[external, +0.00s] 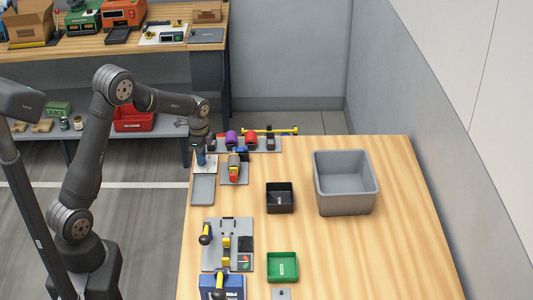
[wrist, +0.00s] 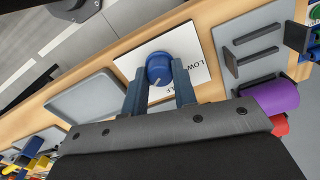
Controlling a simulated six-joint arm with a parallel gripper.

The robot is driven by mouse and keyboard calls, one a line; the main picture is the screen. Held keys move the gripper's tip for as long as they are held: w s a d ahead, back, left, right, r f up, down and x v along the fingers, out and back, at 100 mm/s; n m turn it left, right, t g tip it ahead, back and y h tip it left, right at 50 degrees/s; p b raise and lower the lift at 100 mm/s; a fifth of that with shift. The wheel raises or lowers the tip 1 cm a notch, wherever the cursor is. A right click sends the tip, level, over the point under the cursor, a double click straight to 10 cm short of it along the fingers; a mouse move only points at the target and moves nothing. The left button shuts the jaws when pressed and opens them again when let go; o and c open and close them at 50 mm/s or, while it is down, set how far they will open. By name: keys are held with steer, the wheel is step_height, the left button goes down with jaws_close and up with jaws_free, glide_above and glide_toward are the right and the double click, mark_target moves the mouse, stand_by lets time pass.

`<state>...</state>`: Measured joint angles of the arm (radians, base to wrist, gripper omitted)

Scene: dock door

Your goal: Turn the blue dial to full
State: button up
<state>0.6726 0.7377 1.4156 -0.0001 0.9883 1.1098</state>
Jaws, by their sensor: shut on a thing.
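The blue dial (wrist: 159,66) sits on a white plate (wrist: 201,72) in the wrist view. The fingers of my gripper (wrist: 158,76) stand on either side of it and are shut on it. A pale pointer line on the dial runs toward the bottom of the picture. "LOW" is printed to the right of the dial, and part of another word shows below it; the other markings are hidden. In the external view my gripper (external: 199,152) points down over the white plate (external: 211,164) at the table's far left corner, and mostly hides the dial.
A grey tray (external: 203,190) lies just in front of the plate. A grey fixture with red and yellow parts (external: 234,172) stands close on the right, with purple and red rollers (external: 232,138) behind. A grey bin (external: 345,182) stands farther right.

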steer(key=o, duration=1)
steer(key=shift+r, duration=0.1)
step_height(320, 180, up, 17)
steer(key=shift+r, duration=0.15)
